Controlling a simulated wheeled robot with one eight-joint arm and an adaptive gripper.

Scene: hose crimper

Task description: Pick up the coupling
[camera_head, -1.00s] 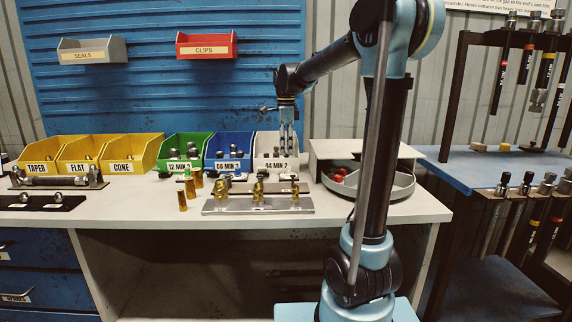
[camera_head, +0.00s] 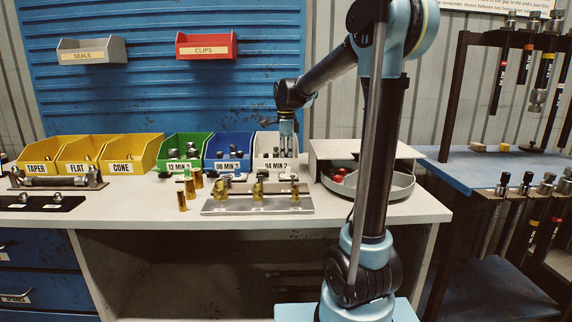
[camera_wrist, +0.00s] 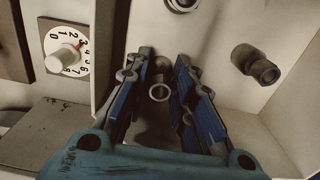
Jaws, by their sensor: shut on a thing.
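My gripper (camera_head: 286,150) points straight down into the white bin (camera_head: 277,167) labelled like "04 MIN 2". In the wrist view my gripper (camera_wrist: 162,68) has its two blue-padded fingers on either side of a small metal coupling (camera_wrist: 159,92), seen end-on as a ring. It is shut on this coupling, low inside the bin. Another dark metal coupling (camera_wrist: 258,66) lies apart to the right in the wrist view. Part of a further round fitting (camera_wrist: 183,4) shows at the top edge.
A blue bin (camera_head: 228,163) and a green bin (camera_head: 182,167) stand left of the white one. A metal plate with brass fittings (camera_head: 258,207) lies in front. A round grey tray (camera_head: 372,193) is to the right. A dial (camera_wrist: 66,50) shows beside the bin wall.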

